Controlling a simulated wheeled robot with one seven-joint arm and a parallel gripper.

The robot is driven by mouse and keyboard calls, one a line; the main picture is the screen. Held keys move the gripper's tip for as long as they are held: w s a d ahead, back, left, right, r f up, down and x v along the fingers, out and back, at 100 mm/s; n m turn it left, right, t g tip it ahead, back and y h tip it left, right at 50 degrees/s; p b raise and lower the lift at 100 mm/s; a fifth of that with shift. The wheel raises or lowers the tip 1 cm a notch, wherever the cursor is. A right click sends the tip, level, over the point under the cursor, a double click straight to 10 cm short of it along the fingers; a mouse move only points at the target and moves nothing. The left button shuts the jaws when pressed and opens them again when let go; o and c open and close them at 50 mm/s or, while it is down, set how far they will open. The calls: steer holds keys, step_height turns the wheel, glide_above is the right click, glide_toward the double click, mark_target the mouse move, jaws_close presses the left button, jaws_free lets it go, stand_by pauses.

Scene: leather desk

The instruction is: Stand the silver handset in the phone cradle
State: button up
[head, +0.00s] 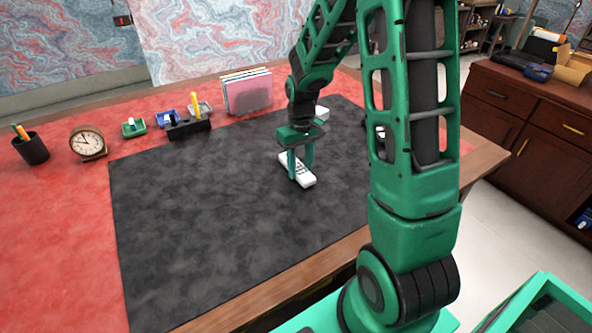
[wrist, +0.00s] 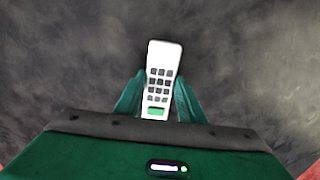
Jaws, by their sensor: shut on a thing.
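The silver handset (head: 305,179) is a pale, slim block with dark keys and a small green display. It appears to lie flat on the dark desk mat. My gripper (head: 300,170) points down over it, with one finger on each side, shut on it. In the wrist view the handset (wrist: 162,62) stands between the two green fingers, its keypad facing the camera and its display end nearest the gripper body.
The dark mat (head: 200,220) is clear to the left of my gripper.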

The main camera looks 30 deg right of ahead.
steer(key=r, duration=0.4)
steer(key=shift+s+a+r, duration=0.15)
steer(key=shift+a+r, duration=0.1)
steer(key=shift+a, duration=0.15)
steer(key=s+a+r, duration=0.5)
steer(key=a+r, duration=0.1)
steer(key=a, duration=0.4)
steer(key=w+d+f+m, duration=0.1)
steer(key=w+d+m, duration=0.1)
steer(key=w, duration=1.7)
steer(key=shift+w+d+f+m, duration=0.15)
steer(key=shift+d+f+m, duration=0.1)
steer(key=shift+m, duration=0.45)
steer(key=s+a+r+n, duration=0.15)
steer(key=s+a, duration=0.25)
steer(key=s, duration=0.5)
steer(key=s+a+n, duration=0.2)
steer(key=s+a, duration=0.2)
steer(key=s, duration=0.6)
glide_above(283, 184)
step_height(283, 184, down, 7)
steer(key=shift+d+r, duration=0.1)
steer(key=shift+r, duration=0.05)
steer(key=shift+f, duration=1.95)
